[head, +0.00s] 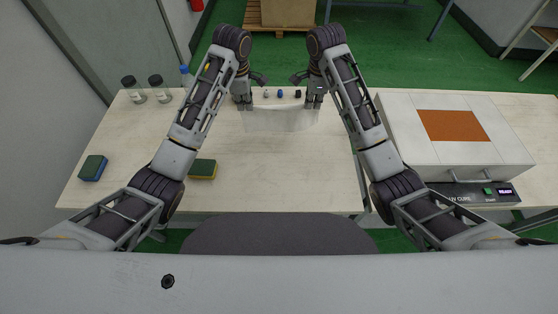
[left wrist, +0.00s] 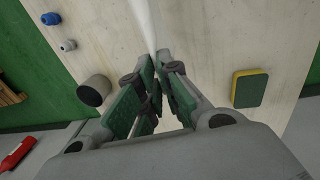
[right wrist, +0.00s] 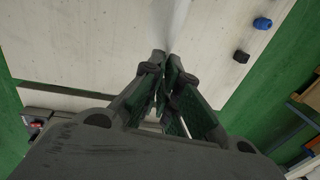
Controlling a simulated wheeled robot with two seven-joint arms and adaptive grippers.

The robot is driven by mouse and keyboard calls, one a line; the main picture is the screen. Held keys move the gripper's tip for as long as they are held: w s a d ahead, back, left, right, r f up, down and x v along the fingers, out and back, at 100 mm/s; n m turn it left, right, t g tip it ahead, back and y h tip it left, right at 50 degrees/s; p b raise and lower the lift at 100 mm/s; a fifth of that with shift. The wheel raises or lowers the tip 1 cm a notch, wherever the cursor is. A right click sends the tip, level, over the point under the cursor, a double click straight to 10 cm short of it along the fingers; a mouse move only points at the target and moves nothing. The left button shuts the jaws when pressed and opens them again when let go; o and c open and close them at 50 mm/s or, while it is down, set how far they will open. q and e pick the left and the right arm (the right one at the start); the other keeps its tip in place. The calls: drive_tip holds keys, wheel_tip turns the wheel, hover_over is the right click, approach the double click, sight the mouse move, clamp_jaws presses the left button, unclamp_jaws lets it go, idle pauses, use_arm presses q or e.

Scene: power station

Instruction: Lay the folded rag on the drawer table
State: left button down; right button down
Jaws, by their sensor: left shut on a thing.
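A thin white rag (head: 280,119) is stretched upright between my two grippers over the far part of a pale table (head: 290,178). My left gripper (head: 243,103) is shut on the rag's left end; its fingertips (left wrist: 158,62) meet at the white cloth edge (left wrist: 148,22) in the left wrist view. My right gripper (head: 314,102) is at the right end; in the right wrist view its fingertips (right wrist: 165,62) are close together on the cloth (right wrist: 178,25). I cannot tell whether the rag's lower edge touches the table. No drawer shows in these views.
A white curing box (head: 455,150) with a brown top panel stands on the right. Sponges lie on the left (head: 92,168) and front (head: 203,169) of the table. Jars (head: 132,90) stand at the back left. Small parts (head: 281,94) line the far edge. The table's middle is clear.

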use_arm(q)
drive_tip(key=shift+s+f+b, duration=0.1)
drive_tip(key=shift+f+b, duration=0.15)
drive_tip(key=shift+b, duration=1.4)
use_arm(e)
drive_tip(key=shift+s+f, duration=0.25)
drive_tip(key=shift+f, duration=0.2)
